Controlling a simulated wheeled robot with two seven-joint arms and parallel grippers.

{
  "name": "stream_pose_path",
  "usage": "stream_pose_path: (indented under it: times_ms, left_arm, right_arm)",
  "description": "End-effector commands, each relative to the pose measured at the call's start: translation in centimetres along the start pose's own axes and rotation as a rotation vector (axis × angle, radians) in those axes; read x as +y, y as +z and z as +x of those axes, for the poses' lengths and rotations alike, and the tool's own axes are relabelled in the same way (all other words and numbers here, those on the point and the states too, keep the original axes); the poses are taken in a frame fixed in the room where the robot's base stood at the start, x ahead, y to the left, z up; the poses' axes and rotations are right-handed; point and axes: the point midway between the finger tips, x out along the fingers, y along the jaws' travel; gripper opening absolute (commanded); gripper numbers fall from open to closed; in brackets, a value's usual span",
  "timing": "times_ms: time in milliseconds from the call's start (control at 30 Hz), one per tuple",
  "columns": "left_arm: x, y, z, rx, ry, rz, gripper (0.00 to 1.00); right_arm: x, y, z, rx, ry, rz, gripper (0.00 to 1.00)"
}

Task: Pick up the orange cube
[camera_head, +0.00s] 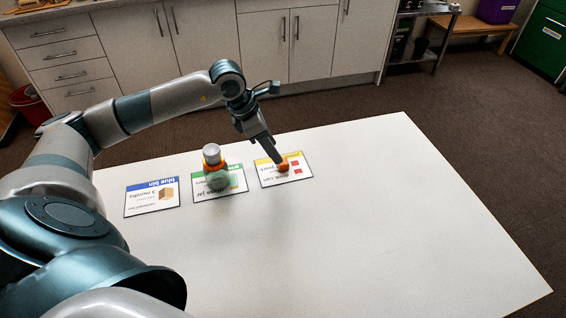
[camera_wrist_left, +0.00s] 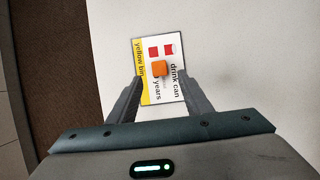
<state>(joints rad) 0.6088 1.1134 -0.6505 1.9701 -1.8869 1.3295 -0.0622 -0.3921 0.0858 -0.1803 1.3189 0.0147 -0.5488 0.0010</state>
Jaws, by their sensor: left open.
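The orange cube (camera_head: 283,167) rests on the yellow-banded card (camera_head: 298,177), the rightmost of the three cards on the white table. In the left wrist view the orange cube (camera_wrist_left: 160,68) lies on the card (camera_wrist_left: 152,90), ahead of and between the two fingers. My left gripper (camera_head: 277,160) is above that card, close to the cube, and partly overlaps it in the head view. In the wrist view my left gripper (camera_wrist_left: 160,83) is open, with nothing between its fingers. My right gripper is not in view.
A jar with a grey lid and orange band (camera_head: 214,172) stands on the green-banded card (camera_head: 236,184), left of the cube. A blue-banded card (camera_head: 140,206) lies further left. The table (camera_head: 400,230) is clear at the front and right.

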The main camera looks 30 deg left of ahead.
Motion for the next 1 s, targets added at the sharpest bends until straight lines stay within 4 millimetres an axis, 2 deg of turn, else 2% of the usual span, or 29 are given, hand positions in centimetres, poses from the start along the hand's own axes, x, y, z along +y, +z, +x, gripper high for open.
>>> stream_pose_path:
  times_ms: [167,567,1000]
  left_arm:
    - [0.0,0.0,1.2,-0.001,0.001,0.000,0.45]
    - [0.0,0.0,1.4,0.000,0.000,0.000,0.45]
    - [0.1,0.1,6.0,0.001,-0.002,-0.001,0.45]
  right_arm:
    - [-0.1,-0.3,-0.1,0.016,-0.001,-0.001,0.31]
    - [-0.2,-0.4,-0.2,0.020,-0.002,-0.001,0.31]
    - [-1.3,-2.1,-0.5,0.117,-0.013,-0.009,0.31]
